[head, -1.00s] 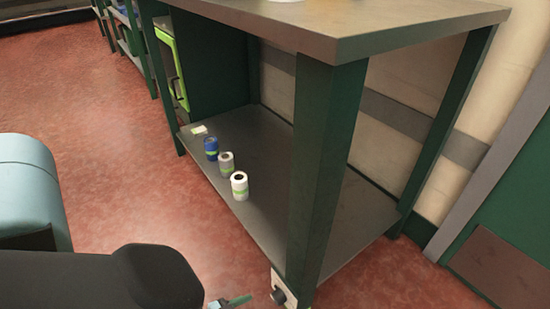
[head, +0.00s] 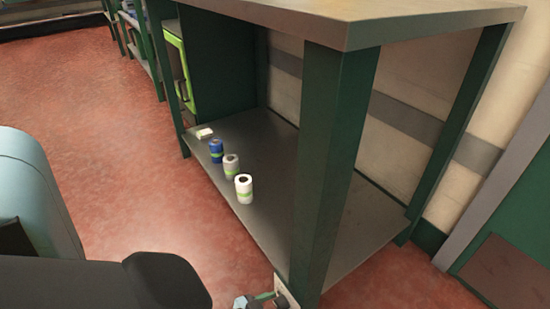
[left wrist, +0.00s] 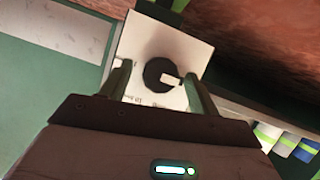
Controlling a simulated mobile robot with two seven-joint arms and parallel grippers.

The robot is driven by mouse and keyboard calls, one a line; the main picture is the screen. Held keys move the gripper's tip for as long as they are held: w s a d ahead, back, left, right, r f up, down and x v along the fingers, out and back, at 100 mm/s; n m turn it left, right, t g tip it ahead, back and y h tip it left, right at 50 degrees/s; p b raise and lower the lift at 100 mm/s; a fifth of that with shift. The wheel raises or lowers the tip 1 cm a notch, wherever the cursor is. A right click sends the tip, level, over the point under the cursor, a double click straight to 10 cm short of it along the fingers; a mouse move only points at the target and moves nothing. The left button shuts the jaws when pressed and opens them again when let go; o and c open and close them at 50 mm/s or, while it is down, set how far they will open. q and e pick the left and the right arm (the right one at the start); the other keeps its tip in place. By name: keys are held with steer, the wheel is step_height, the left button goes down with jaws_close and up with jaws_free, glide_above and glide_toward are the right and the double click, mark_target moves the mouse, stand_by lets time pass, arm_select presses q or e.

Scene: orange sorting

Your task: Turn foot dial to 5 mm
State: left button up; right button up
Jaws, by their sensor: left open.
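The foot dial is a black round knob (left wrist: 157,73) with a pale mark on its right side, on a white plate (left wrist: 190,52) with small print in the left wrist view. The print is too small to read. My left gripper (left wrist: 156,79) is open, its two fingers on either side of the knob in the picture; contact cannot be told. In the head view the plate (head: 285,291) is low on the bench's front leg, with my left gripper (head: 262,299) close by at the bottom edge. My right gripper is not in view.
The bench leg (head: 328,165) rises beside the dial under the grey bench top (head: 400,22). Its lower shelf (head: 285,205) holds a white roll (head: 243,190), a grey roll (head: 231,167), a blue roll (head: 216,150) and a small white item (head: 204,133). Red floor (head: 130,200) is clear at left.

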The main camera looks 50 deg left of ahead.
arm_select(q)
steer(key=shift+c, duration=0.4)
steer(key=c, duration=0.9)
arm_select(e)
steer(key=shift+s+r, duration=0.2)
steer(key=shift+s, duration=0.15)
arm_select(q)
steer(key=shift+s+p, duration=0.1)
steer(key=shift+p, duration=0.2)
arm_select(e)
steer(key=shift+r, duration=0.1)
